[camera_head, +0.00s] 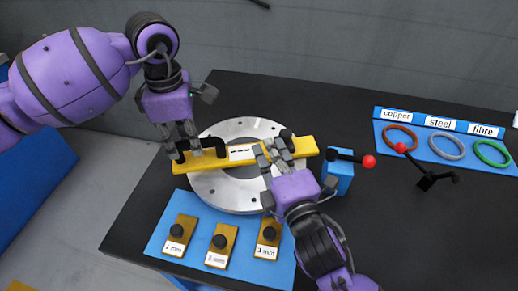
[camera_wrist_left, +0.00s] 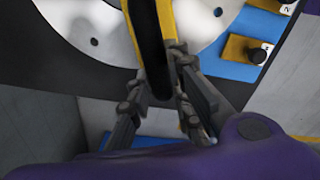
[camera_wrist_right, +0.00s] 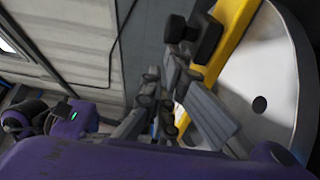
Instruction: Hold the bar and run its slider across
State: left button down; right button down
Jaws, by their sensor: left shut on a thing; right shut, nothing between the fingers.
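The yellow bar (camera_head: 304,147) lies across the round metal flange (camera_head: 228,128) and shows a white label with dashes (camera_head: 242,152). My left gripper (camera_head: 193,150) is shut on the black handle (camera_wrist_left: 150,45) at the bar's left end. A black knob (camera_head: 288,137) stands on the bar's right part; I cannot tell whether it is the slider. It also shows in the right wrist view (camera_wrist_right: 205,38). My right gripper (camera_head: 272,153) is shut and empty beside that knob, over the bar, and partly hides it.
A blue block (camera_head: 338,172) with a red-tipped lever stands at the bar's right end. A blue mat (camera_head: 197,268) in front holds several yellow gauge blocks. A blue rack (camera_head: 415,147) holds copper, steel and fibre rings. A black red-tipped lever stand (camera_head: 432,180) stands before it.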

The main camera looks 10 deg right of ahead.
aim_at(284, 139)
jog(key=d, duration=0.4)
jog(key=shift+d, duration=0.2)
jog(key=shift+a, duration=0.1)
